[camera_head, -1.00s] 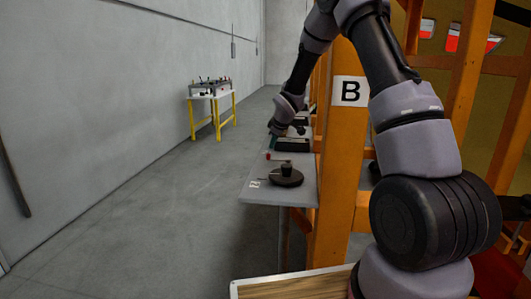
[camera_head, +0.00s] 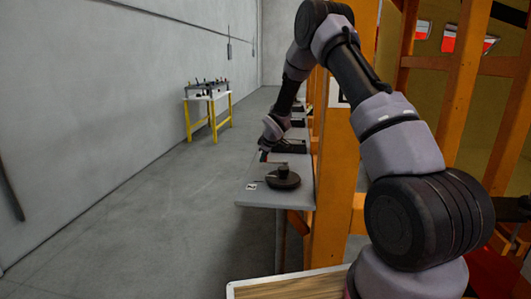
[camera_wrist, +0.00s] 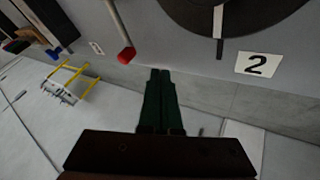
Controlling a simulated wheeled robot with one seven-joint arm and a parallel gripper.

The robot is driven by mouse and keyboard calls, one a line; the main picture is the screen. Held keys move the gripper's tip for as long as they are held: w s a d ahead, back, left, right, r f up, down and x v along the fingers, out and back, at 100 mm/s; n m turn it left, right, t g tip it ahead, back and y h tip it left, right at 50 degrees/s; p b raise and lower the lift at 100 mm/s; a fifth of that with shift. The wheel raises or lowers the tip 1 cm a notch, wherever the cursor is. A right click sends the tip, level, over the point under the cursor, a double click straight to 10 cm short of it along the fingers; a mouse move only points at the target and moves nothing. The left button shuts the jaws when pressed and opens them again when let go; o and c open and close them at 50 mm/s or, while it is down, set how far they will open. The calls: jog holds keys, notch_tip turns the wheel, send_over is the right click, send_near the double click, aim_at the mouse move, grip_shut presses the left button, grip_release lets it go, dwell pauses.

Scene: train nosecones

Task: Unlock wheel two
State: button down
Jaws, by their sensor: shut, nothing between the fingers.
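Wheel two is a black disc with a knob on top (camera_head: 283,179), lying on the grey table near its front end. A white tag (camera_head: 251,186) is beside it. In the wrist view the disc's dark rim (camera_wrist: 240,14) is cut off at the top, with a black-and-white bar (camera_wrist: 218,30) over its edge and a "2" tag (camera_wrist: 258,64) beside it. A thin lever with a red tip (camera_wrist: 126,55) lies left of the bar. My gripper (camera_wrist: 160,72) has green fingers together and empty, below and right of the red tip, apart from it.
The grey table (camera_head: 262,195) runs back along an orange post (camera_head: 338,170), with further dark items behind. A white-topped stand with yellow legs (camera_head: 208,100) is by the left wall. The floor left of the table is clear. A wooden-topped surface (camera_head: 290,286) is in front.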

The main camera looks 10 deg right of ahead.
jog(key=w+f, duration=0.1)
jog(key=w, duration=0.1)
jog(key=w+d+f, duration=0.1)
jog(key=shift+w+f, duration=0.1)
jog(key=shift+w, duration=0.25)
jog(key=shift+w+d, duration=0.25)
jog(key=shift+w, duration=0.5)
